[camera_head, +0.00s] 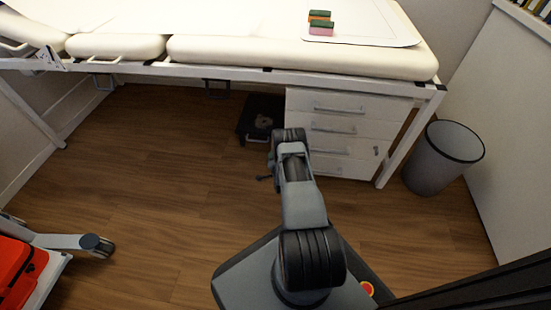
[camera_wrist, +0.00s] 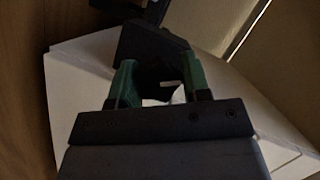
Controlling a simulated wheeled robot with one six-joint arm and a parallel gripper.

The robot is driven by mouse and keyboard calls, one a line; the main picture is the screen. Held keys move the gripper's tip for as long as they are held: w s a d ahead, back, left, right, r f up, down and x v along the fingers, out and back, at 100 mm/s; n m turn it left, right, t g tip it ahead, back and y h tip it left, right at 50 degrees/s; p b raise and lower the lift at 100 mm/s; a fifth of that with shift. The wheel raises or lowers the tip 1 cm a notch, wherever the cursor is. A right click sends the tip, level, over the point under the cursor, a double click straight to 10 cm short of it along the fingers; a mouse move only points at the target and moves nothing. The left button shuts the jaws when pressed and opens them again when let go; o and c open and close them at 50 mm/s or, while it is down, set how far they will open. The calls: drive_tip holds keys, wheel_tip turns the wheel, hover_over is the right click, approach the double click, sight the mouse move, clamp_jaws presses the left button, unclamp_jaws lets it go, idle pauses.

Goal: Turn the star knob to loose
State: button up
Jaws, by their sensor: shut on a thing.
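My gripper (camera_wrist: 160,68) shows in the wrist view, with a green finger on each side. It is shut on a dark part, which looks like the star knob (camera_wrist: 153,44). The knob's lobes and any loose or tight mark cannot be made out in the dim light. A small pale patch shows between the fingers. In the head view my arm reaches forward and down near the drawer unit, and the gripper and the knob cannot be made out clearly there.
A padded bed (camera_head: 235,51) on a white frame spans the back. Under it stand a white drawer unit (camera_head: 335,125) and a black boxy thing (camera_head: 250,128). A grey bin (camera_head: 444,160) is at right, a red case (camera_head: 15,268) at lower left. The wooden floor (camera_head: 145,170) is mostly clear at left.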

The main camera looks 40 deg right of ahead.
drive_tip(key=n, duration=0.1)
drive_tip(key=n+g, duration=0.2)
drive_tip(key=n, duration=0.1)
drive_tip(key=shift+a+f+h, duration=0.1)
drive_tip(key=shift+a+h, duration=0.15)
drive_tip(key=shift+h, duration=0.15)
drive_tip(key=n+g+h+b, duration=0.1)
drive_tip(key=n+g, duration=0.1)
drive_tip(key=n, duration=0.2)
drive_tip(key=shift+f+h, duration=0.1)
drive_tip(key=shift+h, duration=0.3)
drive_tip(key=shift+g, duration=0.3)
drive_tip(key=o, duration=0.9)
drive_tip(key=shift+d, duration=0.2)
drive_tip(key=shift+d, duration=0.15)
drive_tip(key=shift+r, duration=0.2)
